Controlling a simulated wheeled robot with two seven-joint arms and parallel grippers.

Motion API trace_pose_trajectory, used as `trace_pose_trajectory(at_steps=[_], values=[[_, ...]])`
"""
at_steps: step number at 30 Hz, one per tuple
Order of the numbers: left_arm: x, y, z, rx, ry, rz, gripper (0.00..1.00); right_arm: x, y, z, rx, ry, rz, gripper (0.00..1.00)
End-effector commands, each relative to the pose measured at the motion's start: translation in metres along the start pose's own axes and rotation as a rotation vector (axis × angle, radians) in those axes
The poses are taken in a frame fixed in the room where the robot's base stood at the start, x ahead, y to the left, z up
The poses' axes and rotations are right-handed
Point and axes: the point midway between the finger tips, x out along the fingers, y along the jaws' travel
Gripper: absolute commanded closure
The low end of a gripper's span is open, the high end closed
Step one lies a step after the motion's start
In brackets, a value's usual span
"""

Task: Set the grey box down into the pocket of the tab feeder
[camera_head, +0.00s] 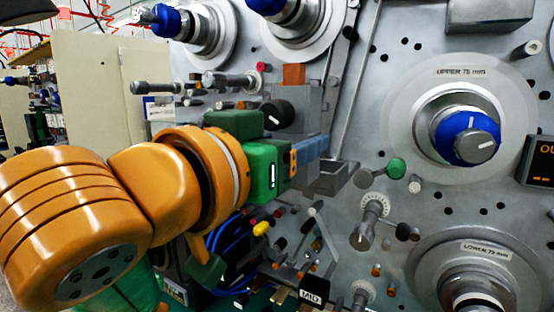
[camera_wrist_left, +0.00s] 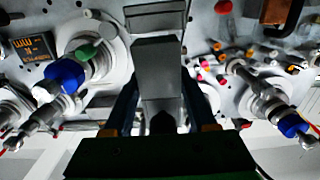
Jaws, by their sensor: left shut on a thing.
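My left gripper (camera_head: 318,146) is shut on the grey box and reaches in toward the machine's front panel. The grey box (camera_wrist_left: 158,75) sits between the two dark fingers in the left wrist view. In the head view I cannot make it out clearly, as the fingers cover that spot. The tab feeder's grey open-topped pocket (camera_head: 335,180) shows just below and beyond the fingertips. In the left wrist view the pocket (camera_wrist_left: 155,18) lies just past the far end of the box, with a visible gap between. My right gripper is in neither view.
A black knob (camera_head: 277,113) and grey block stand close behind the gripper. A green knob (camera_head: 396,168) juts out right of the pocket. Several coloured pegs and a dial (camera_head: 374,206) lie below. The large blue-hubbed upper spindle (camera_head: 466,135) is farther right.

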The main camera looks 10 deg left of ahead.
Motion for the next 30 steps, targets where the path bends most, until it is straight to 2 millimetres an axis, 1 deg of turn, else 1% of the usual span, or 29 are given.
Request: trace_pose_trajectory(at_steps=[8,13,23,30], values=[[-0.001,0.001,-0.001,-0.002,0.002,0.001,0.8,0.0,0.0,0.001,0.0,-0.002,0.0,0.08],[-0.003,0.001,0.001,0.006,-0.006,0.004,0.8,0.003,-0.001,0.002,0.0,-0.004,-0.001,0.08],[0.025,0.0,-0.001,0.004,-0.007,0.003,0.8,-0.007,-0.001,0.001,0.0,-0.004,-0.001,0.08],[0.051,0.001,-0.002,0.003,-0.007,0.005,0.8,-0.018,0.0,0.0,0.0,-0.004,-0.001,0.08]])
